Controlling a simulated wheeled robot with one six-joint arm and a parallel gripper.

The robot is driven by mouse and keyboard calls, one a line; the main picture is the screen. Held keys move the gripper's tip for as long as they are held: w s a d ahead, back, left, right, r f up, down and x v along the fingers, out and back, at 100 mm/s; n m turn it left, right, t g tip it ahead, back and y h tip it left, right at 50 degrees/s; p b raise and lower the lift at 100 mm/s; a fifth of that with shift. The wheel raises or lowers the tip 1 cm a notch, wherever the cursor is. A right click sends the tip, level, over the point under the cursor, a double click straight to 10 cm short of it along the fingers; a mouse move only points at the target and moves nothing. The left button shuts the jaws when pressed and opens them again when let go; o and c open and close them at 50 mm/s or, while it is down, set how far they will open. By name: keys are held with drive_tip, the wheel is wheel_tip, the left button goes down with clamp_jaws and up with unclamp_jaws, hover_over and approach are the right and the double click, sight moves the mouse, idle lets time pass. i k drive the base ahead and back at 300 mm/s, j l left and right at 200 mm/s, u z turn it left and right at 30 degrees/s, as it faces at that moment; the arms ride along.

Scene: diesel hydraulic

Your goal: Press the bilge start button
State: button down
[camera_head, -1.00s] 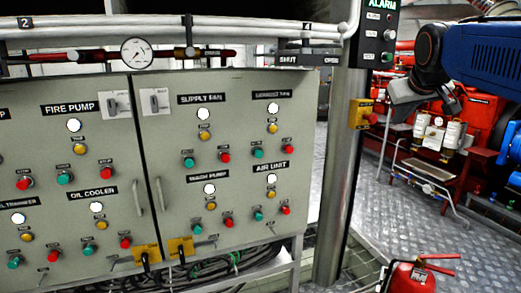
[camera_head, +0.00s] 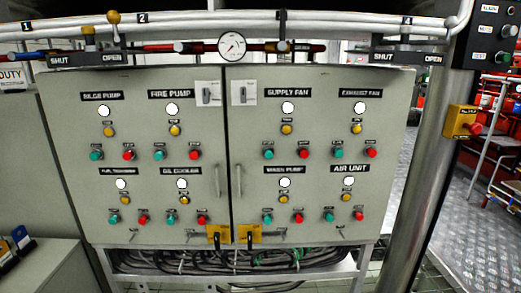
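The bilge pump group is at the top left of the grey control cabinet (camera_head: 75,130), under a black label reading bilge pump (camera_head: 102,97). It has a white lamp (camera_head: 104,110), a yellow lamp or button (camera_head: 109,131), a green button (camera_head: 96,155) at lower left and a red button (camera_head: 129,155) at lower right. The small labels above the buttons are too small to read. My gripper is not in view, so its state and its distance from the panel do not show.
Similar button groups cover the cabinet's two doors. Pipes with a gauge (camera_head: 232,45) run above. A metal post (camera_head: 425,170) with a yellow box (camera_head: 462,121) stands right. A low grey cabinet (camera_head: 50,262) is at lower left. Cables hang below the panel.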

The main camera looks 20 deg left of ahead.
sight(93, 156)
drive_tip(key=u, duration=1.7)
